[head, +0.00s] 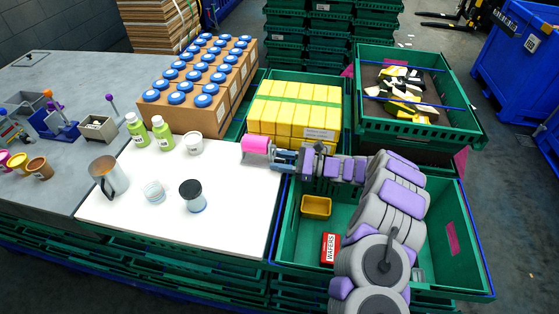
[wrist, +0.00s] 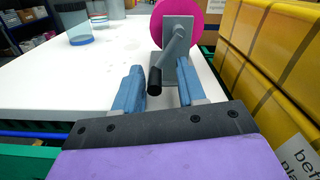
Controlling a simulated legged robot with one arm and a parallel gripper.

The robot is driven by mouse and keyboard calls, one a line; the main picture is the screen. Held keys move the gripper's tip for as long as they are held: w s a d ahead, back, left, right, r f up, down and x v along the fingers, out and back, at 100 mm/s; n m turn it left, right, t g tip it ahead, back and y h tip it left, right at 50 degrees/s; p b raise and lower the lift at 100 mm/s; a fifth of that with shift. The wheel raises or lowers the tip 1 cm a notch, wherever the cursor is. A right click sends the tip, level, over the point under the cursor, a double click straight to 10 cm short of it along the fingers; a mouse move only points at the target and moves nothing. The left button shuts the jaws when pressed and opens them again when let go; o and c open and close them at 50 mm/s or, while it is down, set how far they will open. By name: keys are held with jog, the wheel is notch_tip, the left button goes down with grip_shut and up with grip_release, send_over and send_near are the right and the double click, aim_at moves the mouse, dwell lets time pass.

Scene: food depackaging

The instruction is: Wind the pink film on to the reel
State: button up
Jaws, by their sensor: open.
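The pink film (head: 256,144) is a pink roll at the right edge of the white table board, and it also shows as a pink disc in the wrist view (wrist: 208,14). It sits on a grey stand (wrist: 178,55) with a crank arm ending in a black handle (wrist: 154,80). My gripper (head: 279,157) is at the stand's near side. In the wrist view my gripper's two blue fingers (wrist: 159,84) are apart, with the black handle showing between them. I cannot tell whether either finger touches the handle. A separate empty reel cannot be made out.
Yellow boxes (head: 295,110) in a green crate stand close to the right of the reel stand. Jars, bottles and a metal jug (head: 107,178) stand on the white board (head: 240,210). A green crate (head: 290,245) below my arm holds a yellow tray (head: 316,207) and a red wafers box (head: 331,248).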

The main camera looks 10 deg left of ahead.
jog(key=w+d+p, duration=0.1)
jog(key=d+p, duration=0.3)
jog(key=d, duration=1.3)
jog(key=shift+d, duration=0.1)
jog(key=shift+m, duration=0.7)
jog(key=a+p, duration=0.1)
jog(key=a, duration=0.4)
jog(key=s+a+p, duration=0.1)
jog(key=a+p, duration=0.1)
jog(key=a, duration=0.3)
jog(key=a+p, duration=0.2)
jog(key=a, duration=0.3)
jog(key=shift+s+a+r, duration=0.1)
jog(key=shift+s+a, duration=0.05)
jog(key=shift+a, duration=0.1)
grip_shut()
